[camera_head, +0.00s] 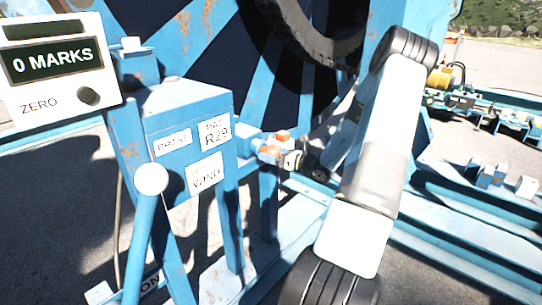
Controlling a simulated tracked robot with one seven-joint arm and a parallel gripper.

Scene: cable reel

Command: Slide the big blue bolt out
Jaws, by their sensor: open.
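A short blue bolt-like bar (252,143) with orange parts sticks out to the right from the blue frame post, beside the R29 label. I take it for the big blue bolt, but it is small and its handle is hard to make out. My arm crosses the right half of the picture. My gripper (293,160) seems to be the small pale and dark end just right of the orange parts, partly behind my arm. It is open. I cannot tell whether its fingers are around the bolt or only beside it.
A blue lever with a white ball knob (151,179) stands close in front. A counter box (55,66) reads 0 MARKS at upper left. The large blue reel (205,35) rises behind, with a black cable or tyre-like ring (310,35). Blue rails (450,235) run low at right.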

